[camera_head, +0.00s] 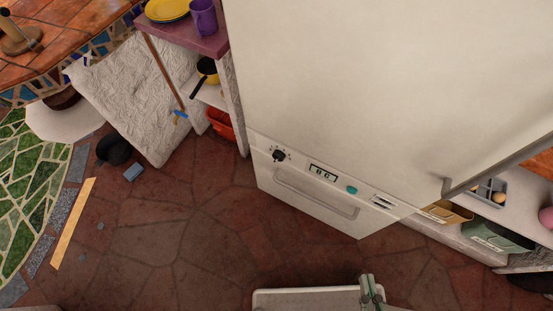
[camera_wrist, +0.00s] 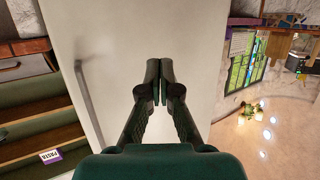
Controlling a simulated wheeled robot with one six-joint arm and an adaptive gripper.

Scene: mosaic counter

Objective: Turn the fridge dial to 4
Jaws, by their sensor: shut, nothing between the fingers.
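The fridge (camera_head: 350,80) is a tall off-white appliance in the middle of the head view. The black dial (camera_head: 279,155) is on its lower panel, at the left end, with small marks around it; its setting is too small to read. A small display (camera_head: 323,173) and a teal button (camera_head: 352,189) lie to its right. In the wrist view my gripper (camera_wrist: 159,75) is dark green, with its fingers shut together and empty. A plain off-white surface (camera_wrist: 190,35) lies behind the fingers, with a long grey handle (camera_wrist: 86,95) to the left. The dial does not show there.
Below the dial is a drawer handle (camera_head: 315,195). A purple shelf (camera_head: 200,38) with a yellow plate (camera_head: 167,9) and purple cup (camera_head: 203,18) stands left of the fridge. Bins (camera_head: 495,236) stand to the right. The stone floor (camera_head: 180,235) in front is mostly clear.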

